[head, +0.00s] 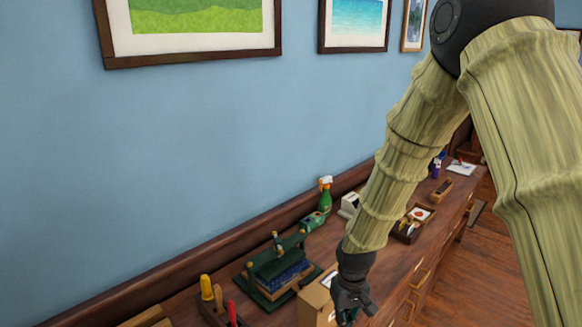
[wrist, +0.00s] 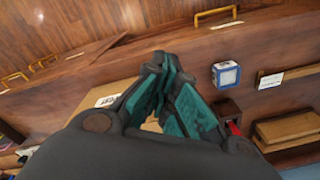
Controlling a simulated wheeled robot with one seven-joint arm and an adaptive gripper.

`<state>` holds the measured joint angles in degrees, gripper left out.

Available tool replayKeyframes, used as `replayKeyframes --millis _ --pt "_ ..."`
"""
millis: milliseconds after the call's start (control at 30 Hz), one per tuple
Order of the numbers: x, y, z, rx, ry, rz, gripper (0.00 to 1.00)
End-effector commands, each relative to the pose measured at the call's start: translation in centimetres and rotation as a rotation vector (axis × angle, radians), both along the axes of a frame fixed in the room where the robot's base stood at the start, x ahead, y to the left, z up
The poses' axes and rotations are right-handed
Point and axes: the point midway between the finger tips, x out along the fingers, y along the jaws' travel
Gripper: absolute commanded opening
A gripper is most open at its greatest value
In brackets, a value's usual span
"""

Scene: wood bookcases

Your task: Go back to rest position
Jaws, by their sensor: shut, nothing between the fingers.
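My gripper (head: 352,308) hangs at the end of my bent arm, low in the head view. It is over the front part of a long wooden dresser (head: 388,272), beside a tan cardboard box (head: 316,303). In the wrist view my gripper (wrist: 166,66) has its dark fingers with teal pads drawn together, with nothing held. It partly hides the cardboard box (wrist: 122,93) behind it.
A green press-like stand (head: 262,290), a green spray bottle (head: 325,200) and a toolbox with a yellow handle (head: 206,290) stand on the dresser. A blue-and-white box (wrist: 226,75) is near the gripper. Framed pictures (head: 192,50) hang on the blue wall. Wooden floor (head: 475,285) lies right.

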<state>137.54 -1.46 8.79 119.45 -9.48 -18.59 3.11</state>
Motion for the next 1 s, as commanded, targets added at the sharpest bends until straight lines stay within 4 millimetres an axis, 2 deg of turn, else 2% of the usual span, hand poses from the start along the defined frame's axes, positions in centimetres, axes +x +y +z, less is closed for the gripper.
replayKeyframes --millis 233,367,500,700,900,1000 --pt "-3.3 -0.9 -6.7 0.024 0.011 -0.038 0.00" --pt "-6.3 -1.7 -11.8 0.040 0.018 -0.070 0.00" --pt "-10.4 -2.8 -17.3 0.050 0.020 -0.113 0.00" --pt "-16.7 -4.4 -23.9 0.047 0.019 -0.169 0.00" --pt "-23.4 -6.4 -29.0 0.025 0.016 -0.222 0.00" --pt "-26.6 -7.4 -30.8 0.010 0.013 -0.242 0.00"
